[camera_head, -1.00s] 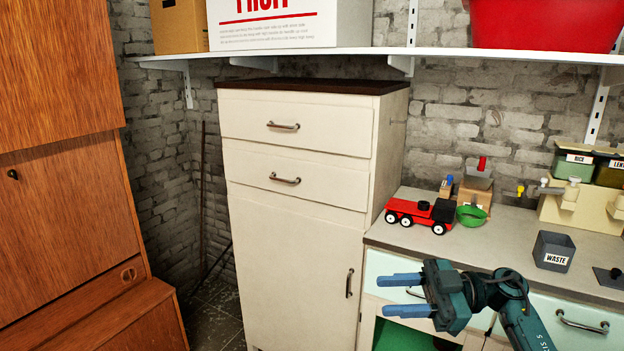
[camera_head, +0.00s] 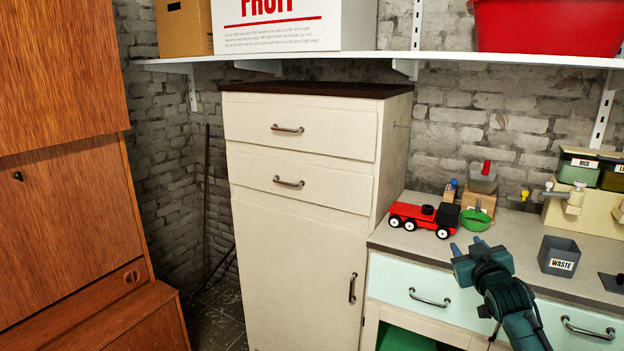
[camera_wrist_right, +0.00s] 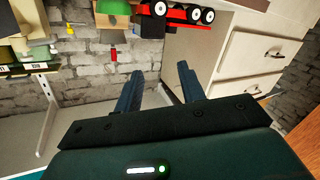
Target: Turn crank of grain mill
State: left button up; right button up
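The grain mill stands at the back of the counter, with a wooden base (camera_head: 478,203), a grey hopper (camera_head: 482,180) and a small red knob (camera_head: 487,167) that looks like part of its crank. A green bowl (camera_head: 475,220) sits in front of it. The red knob shows upside down in the right wrist view (camera_wrist_right: 114,56). My right gripper (camera_head: 466,246) is open and empty, in front of and below the mill, near the counter's front edge. Its two fingers are spread apart in the right wrist view (camera_wrist_right: 159,70). My left gripper is not in view.
A red toy truck (camera_head: 418,217) stands left of the bowl, close to the tall white cabinet (camera_head: 290,260). A grey waste bin (camera_head: 558,256) and a beige dispenser with bins (camera_head: 590,212) stand to the right. A white shelf (camera_head: 350,59) runs above.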

jog(key=s+a+f+g+y, duration=0.1)
jog(key=s+a+f, duration=0.4)
jog(key=s+f, duration=0.2)
jog(key=s+a+f+g+y, duration=0.1)
jog(key=s+a+f+g, duration=0.1)
jog(key=s+a+f, duration=0.3)
jog(key=s+a+f+n+g+y, duration=0.1)
jog(key=s+a+f, duration=0.4)
jog(key=s+f, duration=0.6)
jog(key=shift+s+a+y, duration=0.35)
jog(key=shift+s+y, duration=0.15)
jog(key=shift+s, duration=0.55)
jog(key=s+a, duration=0.1)
jog(key=s, duration=0.3)
jog(key=s+a+f+g, duration=0.1)
jog(key=s+a, duration=0.1)
jog(key=s, duration=0.3)
jog(key=s+a+f+g+y, duration=0.1)
jog(key=s+a, duration=0.1)
jog(key=s, duration=0.3)
jog(key=shift+a+m, duration=0.1)
jog(key=shift+m, duration=0.2)
jog(key=shift+c, duration=0.3)
jog(key=shift+f, duration=0.1)
